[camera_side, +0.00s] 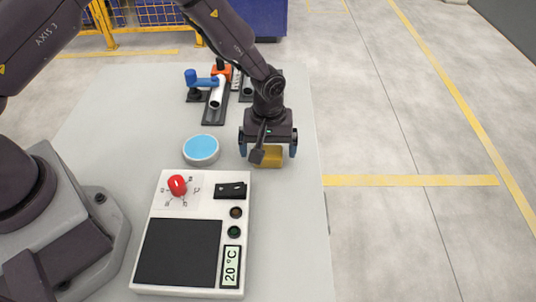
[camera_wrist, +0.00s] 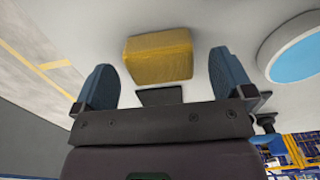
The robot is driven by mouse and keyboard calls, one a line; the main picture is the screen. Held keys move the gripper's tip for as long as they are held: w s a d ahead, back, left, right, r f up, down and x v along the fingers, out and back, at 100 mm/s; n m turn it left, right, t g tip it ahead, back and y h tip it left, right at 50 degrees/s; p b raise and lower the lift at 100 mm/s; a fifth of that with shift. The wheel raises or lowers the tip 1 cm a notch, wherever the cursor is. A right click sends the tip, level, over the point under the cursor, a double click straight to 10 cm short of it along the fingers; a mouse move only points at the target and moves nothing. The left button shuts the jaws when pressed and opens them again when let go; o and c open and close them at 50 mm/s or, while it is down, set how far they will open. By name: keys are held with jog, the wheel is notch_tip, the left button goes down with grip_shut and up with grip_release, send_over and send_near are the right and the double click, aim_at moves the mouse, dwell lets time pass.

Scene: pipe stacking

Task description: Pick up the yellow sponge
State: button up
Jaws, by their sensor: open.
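The yellow sponge (camera_side: 268,157) lies on the grey table near its right edge, partly hidden behind my gripper in the side view. My gripper (camera_side: 267,150) points down right at the sponge, with a blue finger on each side of it. In the wrist view the sponge (camera_wrist: 158,56) is a yellow block in the gap between the two blue fingers of my gripper (camera_wrist: 160,85), slightly beyond their tips. The fingers are apart and do not appear to touch it.
A round white dish with a blue top (camera_side: 201,149) stands left of the sponge. A white panel (camera_side: 192,284) with a red knob (camera_side: 177,185) lies in front. Pipe fixtures (camera_side: 215,97) stand behind. The table's right edge is close.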

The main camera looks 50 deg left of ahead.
notch_tip(320, 180, down, 2)
jog(key=shift+f, duration=0.1)
jog(key=c, duration=1)
jog(key=shift+r, duration=0.2)
jog(key=shift+r, duration=0.25)
notch_tip(320, 180, up, 2)
jog(key=shift+r, duration=0.2)
jog(key=s+a+r, duration=0.3)
jog(key=s+r, duration=0.6)
jog(key=s, duration=0.4)
jog(key=shift+s+a+r, duration=0.25)
jog(key=shift+s+r, duration=0.05)
jog(key=shift+r, duration=0.1)
